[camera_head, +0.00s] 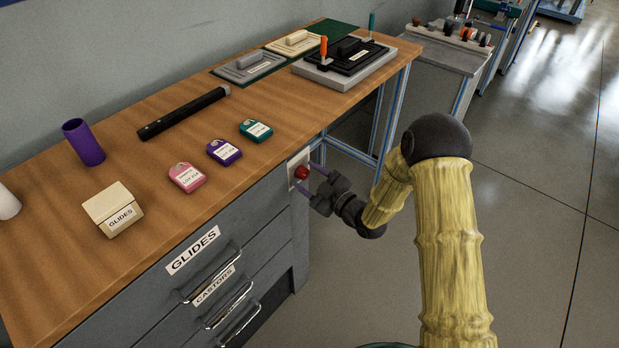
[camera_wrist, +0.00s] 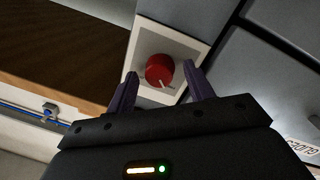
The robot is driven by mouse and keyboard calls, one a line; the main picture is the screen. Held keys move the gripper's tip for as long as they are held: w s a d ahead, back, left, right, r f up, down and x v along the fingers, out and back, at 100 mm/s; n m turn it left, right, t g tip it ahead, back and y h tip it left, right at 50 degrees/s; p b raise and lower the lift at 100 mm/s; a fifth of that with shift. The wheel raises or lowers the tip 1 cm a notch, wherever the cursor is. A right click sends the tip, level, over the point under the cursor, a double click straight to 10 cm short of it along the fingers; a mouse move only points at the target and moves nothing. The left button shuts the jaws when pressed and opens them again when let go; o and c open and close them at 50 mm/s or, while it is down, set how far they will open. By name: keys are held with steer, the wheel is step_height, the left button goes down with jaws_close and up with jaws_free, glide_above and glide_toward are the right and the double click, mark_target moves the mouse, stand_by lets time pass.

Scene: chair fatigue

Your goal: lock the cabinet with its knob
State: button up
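The grey cabinet (camera_head: 252,216) stands under the wooden worktop, its drawers labelled GLIDES and CASTORS. A red round knob (camera_head: 302,172) sits on a pale square plate (camera_head: 292,182) at the cabinet's upper right end. The knob also shows in the wrist view (camera_wrist: 160,70), with a pale pointer mark on its lower right. My gripper (camera_head: 308,178) is at the plate with its purple fingers pointing toward the knob. In the wrist view the fingers (camera_wrist: 158,88) are spread, one on each side of the knob, with visible gaps. The gripper looks empty.
The worktop (camera_head: 225,135) above holds a purple cup (camera_head: 83,142), a GLIDES box (camera_head: 113,210), several coloured tags, a black bar (camera_head: 184,112) and a grey tray (camera_head: 340,77). Drawer handles (camera_head: 212,276) stick out left of the knob. Open floor lies to the right.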

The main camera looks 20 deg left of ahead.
steer(key=c, duration=0.9)
steer(key=shift+o, duration=0.2)
steer(key=shift+m, duration=0.4)
steer(key=m, duration=0.3)
steer(key=shift+d+p, duration=0.1)
steer(key=shift+p, duration=0.3)
steer(key=m+p, duration=0.1)
steer(key=m, duration=0.3)
steer(key=shift+r+m+g, duration=0.15)
steer(key=shift+m+g, duration=0.15)
steer(key=m+p, duration=0.2)
steer(key=m, duration=0.2)
steer(key=shift+w+g, duration=0.1)
steer(key=shift+g, duration=0.2)
steer(key=m+p, duration=0.1)
steer(key=m, duration=0.3)
steer(key=shift+m+g, duration=0.3)
steer(key=shift+d, duration=0.1)
